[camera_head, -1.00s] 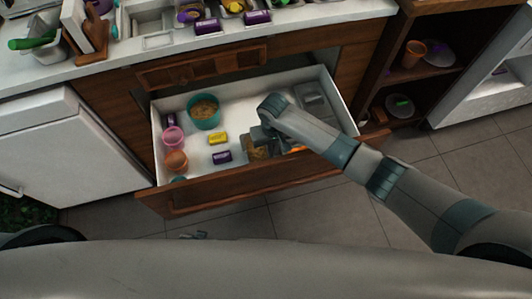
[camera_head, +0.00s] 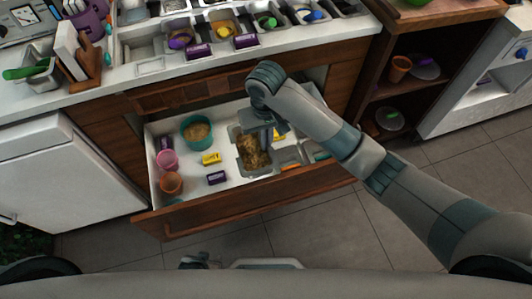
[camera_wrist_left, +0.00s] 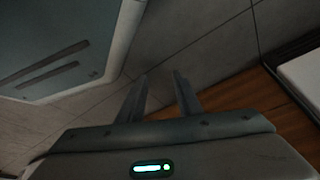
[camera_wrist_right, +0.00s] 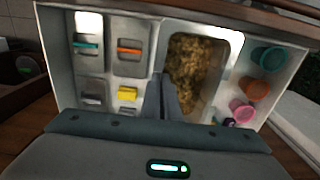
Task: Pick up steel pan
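The steel pan (camera_head: 243,160), filled with brown crumbs, is in the open drawer (camera_head: 215,221) in the head view. It also shows in the right wrist view (camera_wrist_right: 226,40). My right gripper (camera_head: 267,142) reaches down at the pan's right rim. In the right wrist view its fingers (camera_wrist_right: 160,80) are close together at the pan's rim and look shut on it. Whether the pan is clear of the drawer floor, I cannot tell. My left gripper (camera_wrist_left: 163,80) is open and empty over the floor, low at the front of the drawer.
The drawer also holds a teal bowl (camera_head: 197,132), pink cup (camera_head: 168,160), terracotta cup (camera_head: 171,183), yellow box (camera_head: 211,158) and purple box (camera_head: 216,178). The counter (camera_head: 85,96) above carries topping bins. A shelf unit (camera_head: 440,30) stands at the right.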

